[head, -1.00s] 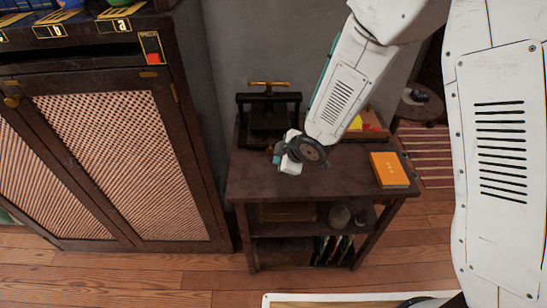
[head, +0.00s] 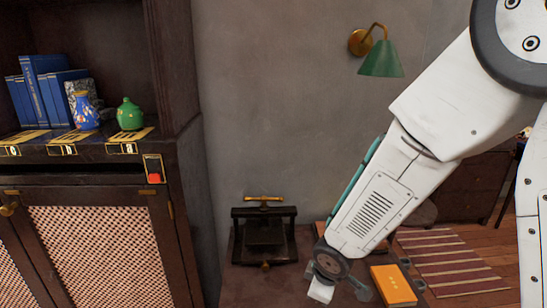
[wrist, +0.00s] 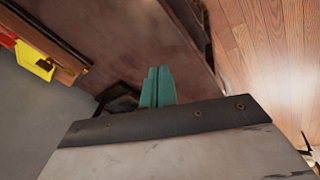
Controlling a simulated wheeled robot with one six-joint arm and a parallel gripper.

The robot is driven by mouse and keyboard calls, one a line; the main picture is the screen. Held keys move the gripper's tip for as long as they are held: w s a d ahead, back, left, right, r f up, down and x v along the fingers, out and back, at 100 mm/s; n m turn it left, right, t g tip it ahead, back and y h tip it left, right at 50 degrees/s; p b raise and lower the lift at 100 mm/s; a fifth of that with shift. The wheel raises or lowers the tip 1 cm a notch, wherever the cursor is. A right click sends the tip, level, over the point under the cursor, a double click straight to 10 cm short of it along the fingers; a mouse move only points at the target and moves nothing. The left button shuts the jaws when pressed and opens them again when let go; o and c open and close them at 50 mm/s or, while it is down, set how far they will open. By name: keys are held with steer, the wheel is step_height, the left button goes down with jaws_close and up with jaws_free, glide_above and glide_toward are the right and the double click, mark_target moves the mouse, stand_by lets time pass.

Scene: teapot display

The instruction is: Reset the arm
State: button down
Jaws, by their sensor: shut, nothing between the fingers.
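My gripper (wrist: 157,85) shows in the wrist view as two teal fingers pressed together, shut and empty. In the head view my white arm comes in from the right and slants down to the left. The table top also shows in the wrist view (wrist: 150,40), beyond the fingers.
A dark press (head: 264,236) and an orange book (head: 393,285) are on the table. A cabinet at the left holds a blue patterned pot (head: 86,112), a green teapot (head: 130,115) and blue books (head: 45,85). A green wall lamp (head: 381,60) hangs above.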

steer(key=s+d+r+m+g, duration=0.1)
steer(key=s+d+r+m, duration=0.5)
steer(key=s+r, duration=0.5)
steer(key=s+d+r+m+g, duration=0.1)
steer(key=s+d+r+m, duration=0.6)
steer(key=s+d+r, duration=0.2)
steer(key=shift+s+d+r+h, duration=0.25)
steer(key=shift+s+r, duration=1)
steer(key=shift+r, duration=0.95)
